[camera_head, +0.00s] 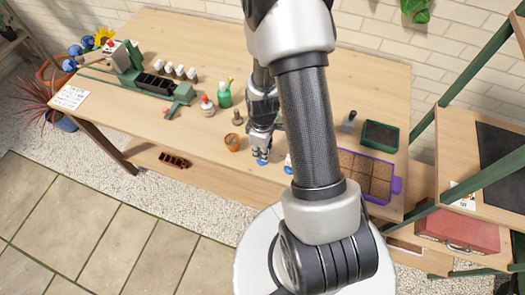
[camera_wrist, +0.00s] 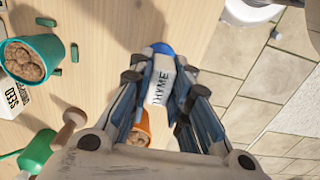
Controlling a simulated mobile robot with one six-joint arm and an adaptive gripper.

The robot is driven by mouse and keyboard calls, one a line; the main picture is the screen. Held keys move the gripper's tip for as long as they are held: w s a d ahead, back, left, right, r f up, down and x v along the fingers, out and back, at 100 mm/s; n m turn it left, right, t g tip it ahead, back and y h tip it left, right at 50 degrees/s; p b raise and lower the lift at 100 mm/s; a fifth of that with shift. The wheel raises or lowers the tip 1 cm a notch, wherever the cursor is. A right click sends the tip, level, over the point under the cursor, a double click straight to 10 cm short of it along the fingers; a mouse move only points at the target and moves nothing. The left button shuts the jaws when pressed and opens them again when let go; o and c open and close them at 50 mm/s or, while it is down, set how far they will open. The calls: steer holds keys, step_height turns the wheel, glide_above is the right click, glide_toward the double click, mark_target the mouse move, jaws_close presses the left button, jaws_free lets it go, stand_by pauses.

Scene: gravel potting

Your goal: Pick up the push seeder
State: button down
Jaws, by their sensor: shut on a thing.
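My gripper (camera_head: 262,150) is low over the front part of the wooden table. In the wrist view my gripper (camera_wrist: 158,80) is shut on a white body marked THYME with a blue end, which looks like the push seeder (camera_wrist: 158,88). In the head view only the blue end of the push seeder (camera_head: 262,163) shows clearly, below the fingers. The fingers hide its sides. Whether it touches the table cannot be told.
A terracotta pot (camera_head: 232,143) stands just left of my gripper. A purple-edged soil tray (camera_head: 396,185) is right. The table's (camera_head: 180,130) front left is clear.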

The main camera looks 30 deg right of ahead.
step_height(320, 180, up, 20)
steer(key=p, duration=0.5)
